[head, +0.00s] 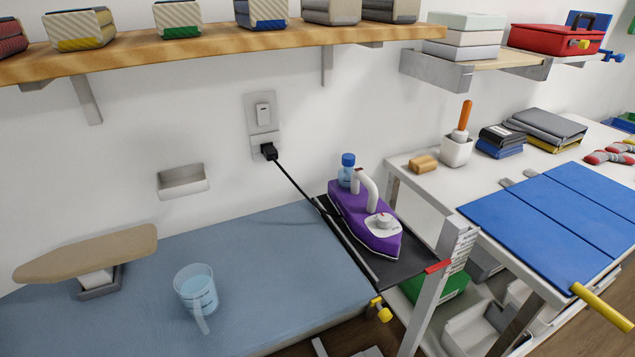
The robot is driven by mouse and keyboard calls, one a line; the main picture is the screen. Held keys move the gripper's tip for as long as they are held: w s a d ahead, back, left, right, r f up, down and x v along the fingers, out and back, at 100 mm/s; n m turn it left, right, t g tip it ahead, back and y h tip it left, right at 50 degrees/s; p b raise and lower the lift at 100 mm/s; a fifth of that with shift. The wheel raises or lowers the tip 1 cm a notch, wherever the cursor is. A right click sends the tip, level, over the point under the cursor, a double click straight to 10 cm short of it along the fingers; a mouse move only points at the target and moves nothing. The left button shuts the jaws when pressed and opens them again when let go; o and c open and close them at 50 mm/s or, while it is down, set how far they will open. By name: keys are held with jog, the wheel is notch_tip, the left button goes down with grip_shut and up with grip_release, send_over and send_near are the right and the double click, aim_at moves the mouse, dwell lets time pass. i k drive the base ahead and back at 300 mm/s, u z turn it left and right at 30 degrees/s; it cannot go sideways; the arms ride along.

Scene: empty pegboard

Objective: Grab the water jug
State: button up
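The water jug (197,288) is a clear, bluish see-through jug with its handle toward the front. It stands upright on the blue-grey padded table top (270,265) at the lower left. It looks partly filled with water, though the clear walls make the level hard to tell. Nothing touches it. My gripper is not in view.
A small ironing board (90,252) stands left of the jug. A purple iron (366,215) sits on a dark shelf to the right, near a cord running to a wall socket (265,130). A wooden shelf (230,42) with baskets hangs above. The padding around the jug is clear.

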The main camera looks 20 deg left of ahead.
aim_at(196, 284)
jog(key=u, duration=0.75)
jog(key=i, duration=0.45)
jog(key=u, duration=1.2)
jog(key=k, duration=0.65)
jog(key=z, duration=0.2)
